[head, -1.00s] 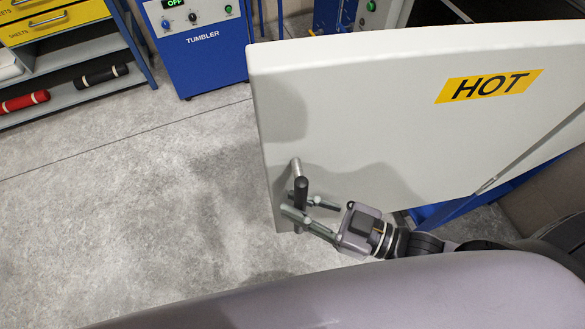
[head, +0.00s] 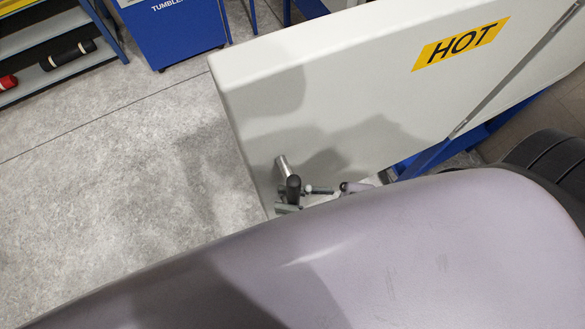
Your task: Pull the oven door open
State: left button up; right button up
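The oven door (head: 350,90) is a thick pale grey panel with a yellow HOT label (head: 460,44). It stands swung out over the floor. Its handle (head: 293,187), a dark grip on a metal post, sits near the door's lower left corner. My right gripper (head: 299,197) is at the handle, with its slim grey fingers on either side of the grip, and looks shut on it. The gripper's body and part of the near finger are hidden behind my own large lavender-grey arm link. My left gripper is not in view.
A blue tumbler cabinet (head: 172,32) stands at the top left. Beside it is a shelf rack (head: 40,48) with a black roll (head: 67,54) and a red roll (head: 8,82). The grey floor (head: 110,190) left of the door is clear.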

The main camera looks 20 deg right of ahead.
jog(key=o, duration=0.4)
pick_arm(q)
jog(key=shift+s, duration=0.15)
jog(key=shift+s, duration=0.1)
pick_arm(e)
jog(key=shift+d, duration=0.1)
jog(key=shift+v, duration=5.95)
